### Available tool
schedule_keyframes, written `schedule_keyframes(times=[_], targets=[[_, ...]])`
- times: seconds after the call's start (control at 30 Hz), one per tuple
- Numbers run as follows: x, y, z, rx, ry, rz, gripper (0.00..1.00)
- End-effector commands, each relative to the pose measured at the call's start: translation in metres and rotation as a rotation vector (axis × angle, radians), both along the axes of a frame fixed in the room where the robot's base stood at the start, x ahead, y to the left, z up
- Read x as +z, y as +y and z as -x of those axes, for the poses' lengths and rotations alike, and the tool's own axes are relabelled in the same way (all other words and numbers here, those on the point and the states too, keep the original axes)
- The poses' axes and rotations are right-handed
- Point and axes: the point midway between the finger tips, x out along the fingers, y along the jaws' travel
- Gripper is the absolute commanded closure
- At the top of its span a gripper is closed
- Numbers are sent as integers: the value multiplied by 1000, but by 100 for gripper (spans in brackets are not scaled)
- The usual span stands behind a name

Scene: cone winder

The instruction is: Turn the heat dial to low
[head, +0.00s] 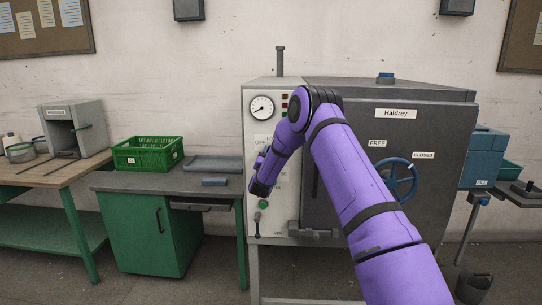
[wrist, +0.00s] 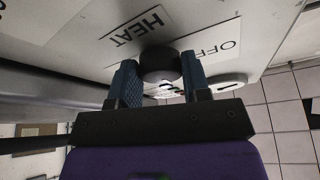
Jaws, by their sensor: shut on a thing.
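The heat dial (wrist: 160,64) is a dark round knob on the white control panel (wrist: 95,30), beside a HEAT label (wrist: 140,25) and an OFF label (wrist: 215,47). My gripper (wrist: 160,76) is shut on the dial, with one blue finger on each side of it. The labels appear upside down in the wrist view. I cannot make out where the dial points. In the head view my gripper (head: 261,165) is at the front of the panel (head: 258,140), and my purple arm hides the dial.
A round gauge (head: 261,107) sits high on the panel, with a green button (head: 263,205) and a lever (head: 257,222) low on it. To the right is the machine's grey door with a blue handwheel (head: 398,178). A green cabinet (head: 152,230) stands to the left.

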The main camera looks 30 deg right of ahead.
Motion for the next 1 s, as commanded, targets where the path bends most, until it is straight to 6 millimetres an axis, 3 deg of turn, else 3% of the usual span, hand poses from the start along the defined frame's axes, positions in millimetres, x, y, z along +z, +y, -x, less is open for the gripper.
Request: schedule_keyframes(times=[0.5,0.53,0.6,1.0], targets=[[-1,0,0,0,-7,-15,80],[-1,0,0,0,-7,-15,50],[-1,0,0,0,-7,-15,34],[-2,4,4,1,-8,-13,31]])
